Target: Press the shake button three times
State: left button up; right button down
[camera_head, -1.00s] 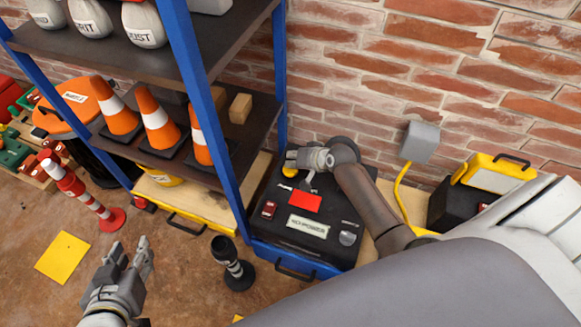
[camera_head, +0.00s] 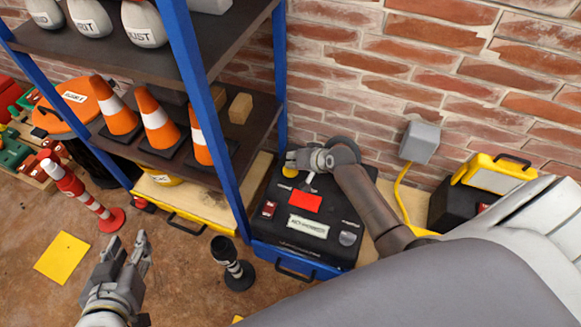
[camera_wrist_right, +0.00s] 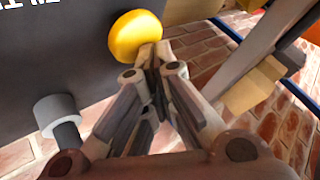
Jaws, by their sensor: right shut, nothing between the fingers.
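The yellow round button (camera_wrist_right: 135,36) sits on the dark face of a black box in the right wrist view. In the head view the yellow button (camera_head: 290,171) shows at the upper left of the black box (camera_head: 340,222). My right gripper (camera_wrist_right: 151,50) is shut and empty, its fingertips at the button's lower right edge; I cannot tell whether they touch it. In the head view my right gripper (camera_head: 292,158) is over the box's back left corner. My left gripper (camera_head: 128,247) is open and empty above the floor at the lower left.
The box carries a red label (camera_head: 306,203), a red switch (camera_head: 269,209) and a grey knob (camera_head: 348,239). A blue-post shelf (camera_head: 205,95) with traffic cones stands left of it. A grey wall box (camera_head: 420,142) with a yellow cable is on the right. A grey knob (camera_wrist_right: 55,114) shows in the wrist view.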

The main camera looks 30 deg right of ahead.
pick_arm(q)
jog(key=shift+w+d+r+t+h, duration=0.15)
jog(key=shift+w+r+t, duration=0.2)
jog(key=shift+r, duration=0.15)
jog(key=shift+w+d+r+t+h, duration=0.15)
jog(key=shift+w+r+t, duration=0.2)
jog(key=shift+r, duration=0.15)
pick_arm(e)
jog(key=shift+f, duration=0.45)
dwell(0.6)
jog(key=shift+r, duration=0.4)
jog(key=shift+r+p, duration=0.3)
jog(key=shift+p, duration=0.25)
jog(key=shift+r+p, duration=0.55)
jog(key=shift+r, duration=0.1)
pick_arm(q)
jog(key=s+a+f+g+y, duration=0.2)
jog(key=s+a+f+g, duration=0.2)
jog(key=s+f+g, duration=0.3)
jog(key=s+f, duration=0.1)
jog(key=s, duration=0.3)
jog(key=shift+s+g, duration=0.35)
jog(key=shift+g, duration=0.05)
jog(key=shift+w, duration=0.1)
